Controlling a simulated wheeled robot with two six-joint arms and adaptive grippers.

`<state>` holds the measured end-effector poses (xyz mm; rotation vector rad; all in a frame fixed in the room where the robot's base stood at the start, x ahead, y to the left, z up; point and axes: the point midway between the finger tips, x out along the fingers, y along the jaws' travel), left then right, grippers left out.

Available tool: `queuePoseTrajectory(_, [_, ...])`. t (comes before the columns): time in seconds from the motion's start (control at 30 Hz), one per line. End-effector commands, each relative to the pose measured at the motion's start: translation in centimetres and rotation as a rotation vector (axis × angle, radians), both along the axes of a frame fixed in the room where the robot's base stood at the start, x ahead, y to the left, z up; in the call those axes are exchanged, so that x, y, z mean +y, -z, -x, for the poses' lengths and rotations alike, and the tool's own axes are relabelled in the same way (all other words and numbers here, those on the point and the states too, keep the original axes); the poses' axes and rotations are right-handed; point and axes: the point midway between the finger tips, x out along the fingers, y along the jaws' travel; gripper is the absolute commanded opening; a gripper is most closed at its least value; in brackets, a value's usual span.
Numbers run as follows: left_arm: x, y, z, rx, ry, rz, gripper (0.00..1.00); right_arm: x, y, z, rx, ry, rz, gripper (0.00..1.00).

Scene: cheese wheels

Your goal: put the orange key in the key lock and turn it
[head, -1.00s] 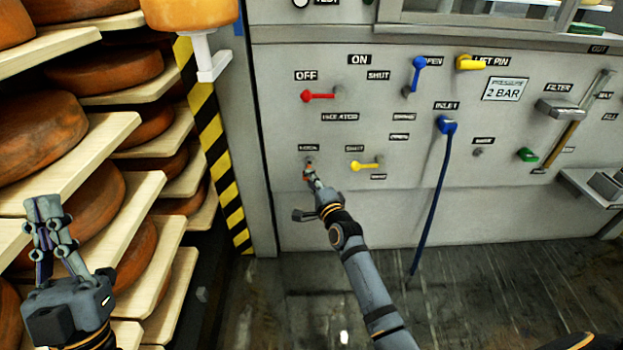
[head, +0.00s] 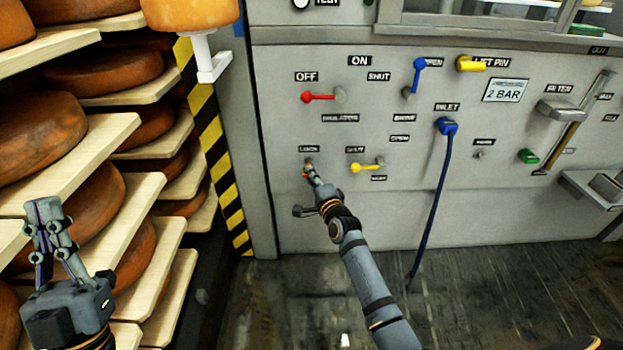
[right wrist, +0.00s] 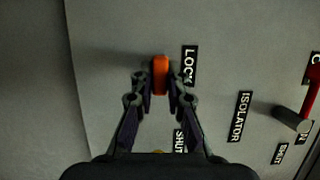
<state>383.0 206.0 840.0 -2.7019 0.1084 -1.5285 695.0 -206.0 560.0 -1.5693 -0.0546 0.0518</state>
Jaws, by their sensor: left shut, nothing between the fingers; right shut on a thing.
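The orange key (right wrist: 160,76) is held between the fingertips of my right gripper (right wrist: 160,88), which is shut on it. In the head view the key (head: 306,172) is a small orange spot at the panel, just below the LOCK label (head: 309,149). The key lock is hidden behind the key and fingers. I cannot tell how deep the key sits in it. In the right wrist view the key looks upright, just left of the LOCK label. My left gripper (head: 43,208) is shut and empty, in front of the cheese shelves.
A yellow lever (head: 366,167) sits close to the right of my right gripper. A red lever (head: 318,97) is above it, and a blue hose (head: 434,190) hangs further right. Cheese shelves (head: 90,165) fill the left side. The floor before the panel is clear.

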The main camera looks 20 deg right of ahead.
Motion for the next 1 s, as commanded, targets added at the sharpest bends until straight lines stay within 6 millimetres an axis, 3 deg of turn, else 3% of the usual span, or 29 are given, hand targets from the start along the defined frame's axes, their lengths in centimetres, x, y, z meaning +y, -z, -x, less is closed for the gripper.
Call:
queuePoseTrajectory(0.43, [0.0, 0.36, 0.01, 0.0, 0.0, 0.0, 0.0, -0.34, -0.02, -1.09, -0.001, 0.0, 0.002, 0.0])
queuePoseTrajectory(0.47, [0.0, 0.35, 0.0, 0.0, 0.0, 0.0, 0.0, -0.34, -0.03, -1.11, -0.001, 0.0, 0.002, 0.15])
queuePoseTrajectory(0.63, [0.0, 0.31, 0.0, 0.0, 0.0, 0.0, 0.0, -0.33, -0.03, -1.06, -0.001, 0.0, 0.001, 0.38])
queuePoseTrajectory(1.0, [0.0, 0.33, 0.0, 0.0, 0.0, 0.0, 0.0, -0.35, 0.11, -0.58, 0.001, 0.0, 0.0, 0.4])
